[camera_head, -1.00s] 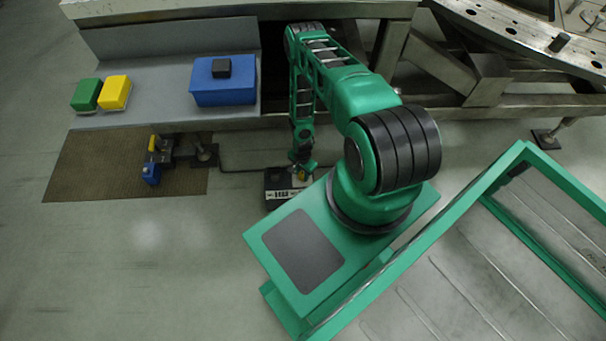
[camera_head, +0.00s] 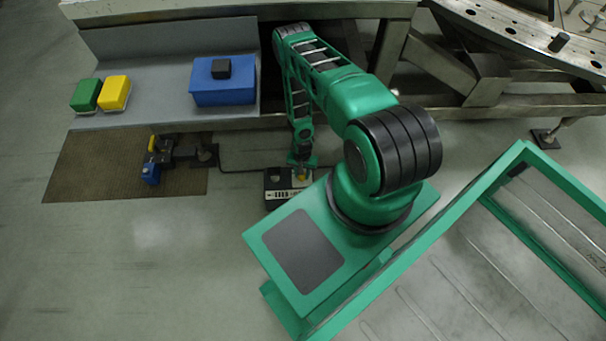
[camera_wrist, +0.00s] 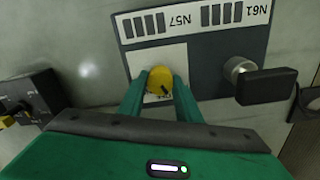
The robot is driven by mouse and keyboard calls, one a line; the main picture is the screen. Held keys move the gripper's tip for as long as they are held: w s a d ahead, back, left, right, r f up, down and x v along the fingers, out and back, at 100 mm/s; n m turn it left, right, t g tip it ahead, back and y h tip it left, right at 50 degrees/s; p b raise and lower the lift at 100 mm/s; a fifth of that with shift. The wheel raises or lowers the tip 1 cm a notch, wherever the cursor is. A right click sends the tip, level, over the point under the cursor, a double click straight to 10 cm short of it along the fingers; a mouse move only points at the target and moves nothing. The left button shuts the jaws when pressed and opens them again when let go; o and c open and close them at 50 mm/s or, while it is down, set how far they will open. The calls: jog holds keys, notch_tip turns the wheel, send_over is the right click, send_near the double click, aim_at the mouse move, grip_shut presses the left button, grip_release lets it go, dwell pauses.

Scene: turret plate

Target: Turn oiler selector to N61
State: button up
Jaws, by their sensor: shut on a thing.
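A flat dark selector box (camera_head: 273,182) lies on the floor beside my base in the head view. In the wrist view its panel (camera_wrist: 215,65) carries a white strip with upside-down labels, N57 at left and N61 at right, each beside dark bars. A round yellow knob (camera_wrist: 160,80) sits on a pale plate below N57. A black lever (camera_wrist: 266,86) on a grey round shaft sits below N61. My gripper (camera_wrist: 160,84) is shut on the yellow knob, one green finger on each side. The knob's pointing direction is unclear.
Another dark box (camera_wrist: 25,98) with a yellow part stands at the wrist view's left. In the head view, a brown mat (camera_head: 100,180) bears a small blue-and-yellow device, and a steel frame (camera_head: 480,75) stands behind my arm. Open floor lies at the front left.

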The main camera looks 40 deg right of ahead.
jog(key=n, duration=0.3)
jog(key=shift+s, duration=0.3)
jog(key=shift+s+n, duration=0.1)
jog(key=shift+n, duration=1.5)
jog(key=o, duration=1.1)
jog(key=shift+w, duration=0.2)
jog(key=shift+w+r, duration=0.1)
jog(key=shift+r, duration=0.4)
notch_tip(320, 180, up, 10)
jog(key=shift+f, duration=0.15)
